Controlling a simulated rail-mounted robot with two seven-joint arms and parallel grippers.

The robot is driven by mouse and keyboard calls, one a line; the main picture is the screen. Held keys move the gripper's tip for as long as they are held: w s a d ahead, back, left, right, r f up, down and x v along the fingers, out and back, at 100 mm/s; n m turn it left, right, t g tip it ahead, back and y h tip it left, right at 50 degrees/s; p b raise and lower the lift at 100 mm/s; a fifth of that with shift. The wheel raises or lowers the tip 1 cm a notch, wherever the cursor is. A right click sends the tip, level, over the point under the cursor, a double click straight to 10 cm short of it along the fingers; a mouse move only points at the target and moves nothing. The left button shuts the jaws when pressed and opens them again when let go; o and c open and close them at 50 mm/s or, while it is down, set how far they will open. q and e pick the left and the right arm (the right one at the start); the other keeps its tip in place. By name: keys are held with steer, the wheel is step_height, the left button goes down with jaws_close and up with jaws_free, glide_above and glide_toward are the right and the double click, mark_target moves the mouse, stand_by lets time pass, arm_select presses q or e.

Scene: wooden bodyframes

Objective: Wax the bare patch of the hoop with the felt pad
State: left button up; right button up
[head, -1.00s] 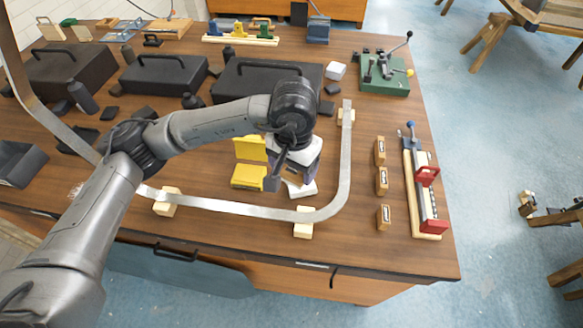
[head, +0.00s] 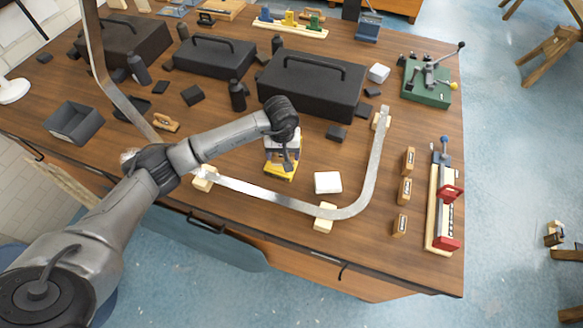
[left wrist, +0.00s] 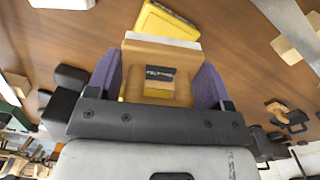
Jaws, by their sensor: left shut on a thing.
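The hoop (head: 260,193) is a long grey strip, bent up at left and curving round at right, resting on small wooden blocks. I cannot make out a bare patch on it. My left gripper (head: 282,158) is inside the curve, above a yellow tin (head: 281,174) that it partly hides. In the left wrist view its purple fingers (left wrist: 160,85) are shut on the felt pad (left wrist: 160,62), a labelled wooden block with a pale edge. The yellow tin (left wrist: 165,28) shows just beyond the pad; contact is unclear. My right gripper is out of view.
A white block (head: 328,182) lies right of the tin. Wooden labelled blocks (head: 404,190) and a red clamp fixture (head: 445,205) stand right of the hoop. Black cases (head: 310,85) fill the back. A green-based device (head: 428,92) is at back right.

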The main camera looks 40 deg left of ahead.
mark_target(280, 157)
arm_select(q)
steer(key=shift+n, duration=0.4)
steer(key=w+a, duration=0.1)
steer(key=w+a+f, duration=0.1)
steer(key=a, duration=0.1)
steer(key=shift+a+f, duration=0.1)
steer(key=shift+f, duration=0.1)
steer(key=shift+w+f, duration=0.1)
steer(key=shift+f, duration=0.1)
steer(key=shift+f+b, duration=1.5)
steer(key=shift+f, duration=1.15)
steer(key=shift+f, duration=0.25)
steer(key=shift+f+b, duration=0.25)
steer(key=shift+b, duration=0.2)
steer(key=shift+f, duration=0.1)
